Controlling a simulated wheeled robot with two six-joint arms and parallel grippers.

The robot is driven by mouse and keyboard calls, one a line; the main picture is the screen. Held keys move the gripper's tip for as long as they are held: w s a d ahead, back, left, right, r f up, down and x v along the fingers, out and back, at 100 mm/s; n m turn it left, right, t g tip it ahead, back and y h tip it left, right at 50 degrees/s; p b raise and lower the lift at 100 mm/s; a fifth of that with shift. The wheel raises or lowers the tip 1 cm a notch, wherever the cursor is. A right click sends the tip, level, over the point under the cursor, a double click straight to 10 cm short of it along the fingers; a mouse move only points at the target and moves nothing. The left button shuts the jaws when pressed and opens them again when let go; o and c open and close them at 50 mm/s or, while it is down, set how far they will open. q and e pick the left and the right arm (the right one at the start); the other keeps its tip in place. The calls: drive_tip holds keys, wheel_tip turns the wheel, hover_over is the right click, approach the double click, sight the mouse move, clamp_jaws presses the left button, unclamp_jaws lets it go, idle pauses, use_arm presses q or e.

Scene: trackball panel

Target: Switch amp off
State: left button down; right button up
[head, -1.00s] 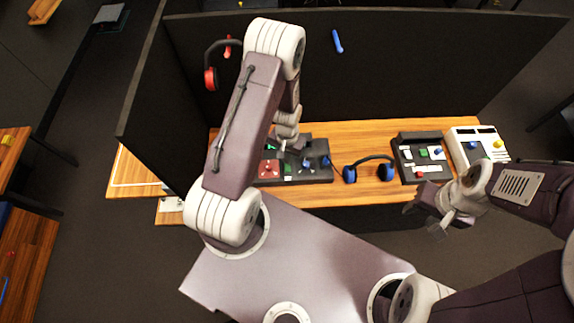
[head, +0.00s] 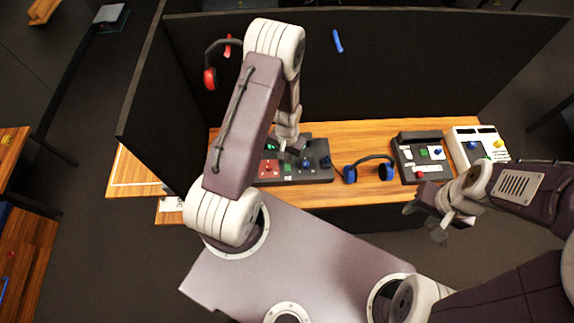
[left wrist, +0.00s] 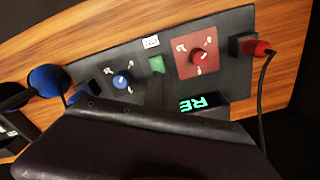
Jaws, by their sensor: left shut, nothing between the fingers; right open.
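A black control panel (head: 318,175) lies on the wooden desk under my left gripper. In the left wrist view the panel (left wrist: 235,80) carries a red knob (left wrist: 197,56) on a red plate, a green button (left wrist: 157,64), a blue knob (left wrist: 121,80) and a display (left wrist: 203,102) with lit green letters, partly hidden. My left gripper (head: 289,148) is shut and empty above the panel. In the left wrist view its dark finger (left wrist: 160,95) is close to the green button; I cannot tell whether they touch. My right gripper (head: 425,222) is open and empty in front of the desk.
Blue headphones (head: 370,165) lie right of the panel. A second black panel (head: 408,172) and a white panel (head: 462,153) stand further right. A red plug (left wrist: 262,48) with a cable sits at the first panel's end. Dark partitions (head: 400,65) close off the back and left.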

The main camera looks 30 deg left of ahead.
use_arm(q)
drive_tip(key=shift+f+b, duration=0.8)
drive_tip(key=shift+f, duration=0.2)
idle(0.3)
drive_tip(key=shift+r, duration=0.1)
wheel_tip(320, 180, up, 7)
drive_tip(key=p, duration=0.6)
idle(0.3)
